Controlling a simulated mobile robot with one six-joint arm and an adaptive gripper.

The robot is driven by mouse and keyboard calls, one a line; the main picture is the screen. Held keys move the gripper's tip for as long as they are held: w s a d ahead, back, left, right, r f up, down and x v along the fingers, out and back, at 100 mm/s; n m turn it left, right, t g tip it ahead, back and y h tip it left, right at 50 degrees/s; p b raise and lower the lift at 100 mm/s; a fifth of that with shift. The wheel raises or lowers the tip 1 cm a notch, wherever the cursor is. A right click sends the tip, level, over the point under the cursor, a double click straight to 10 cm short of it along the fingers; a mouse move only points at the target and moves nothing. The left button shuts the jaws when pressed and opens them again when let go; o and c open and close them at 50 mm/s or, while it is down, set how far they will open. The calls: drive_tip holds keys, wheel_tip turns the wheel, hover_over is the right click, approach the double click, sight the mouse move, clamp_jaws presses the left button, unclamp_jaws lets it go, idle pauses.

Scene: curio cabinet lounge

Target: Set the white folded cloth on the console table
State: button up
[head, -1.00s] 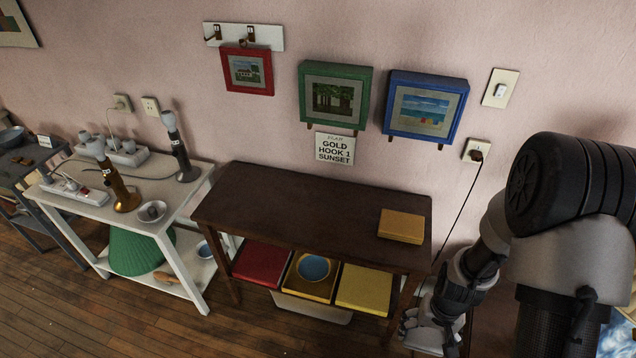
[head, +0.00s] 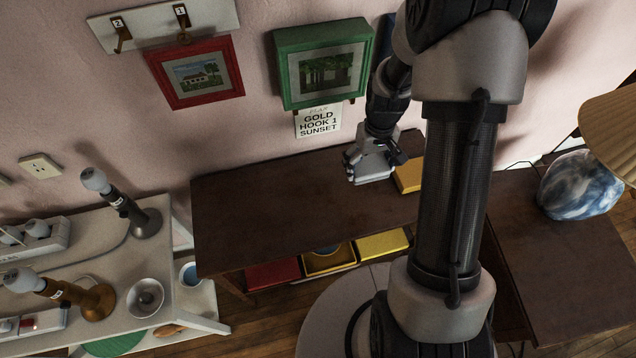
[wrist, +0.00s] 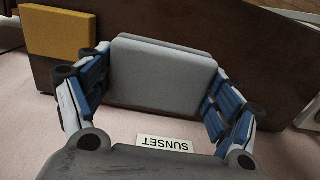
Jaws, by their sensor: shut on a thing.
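The white folded cloth (wrist: 163,72) is a pale, rounded flat block between the fingers of my gripper (wrist: 158,88) in the wrist view. My gripper is shut on it, one blue-padded finger at each side. In the head view my gripper (head: 374,166) is over the back right part of the dark brown console table (head: 280,210), and the pale cloth is hard to tell from the gripper there. The table also shows behind the cloth in the wrist view (wrist: 250,45). I cannot tell whether the cloth touches the tabletop.
A yellow box (head: 408,176) lies on the tabletop just right of my gripper. The tabletop's left and middle are bare. A green frame (head: 322,65) and a sign (head: 318,121) hang behind. A white shelf with lamps (head: 145,222) stands left.

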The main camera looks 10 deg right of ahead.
sight(365, 201)
drive_tip(key=shift+w+d+r, duration=0.15)
drive_tip(key=shift+d+r, duration=0.5)
drive_tip(key=shift+r, duration=0.3)
drive_tip(key=shift+d+f, duration=0.1)
drive_tip(key=shift+d, duration=0.2)
wheel_tip(365, 201, down, 19)
drive_tip(key=b, duration=0.4)
drive_tip(key=shift+f+b, duration=0.2)
drive_tip(key=shift+b, duration=0.2)
drive_tip(key=shift+f, duration=0.1)
drive_tip(key=shift+f, duration=0.15)
drive_tip(key=o, duration=1.5)
drive_tip(key=shift+c, duration=0.2)
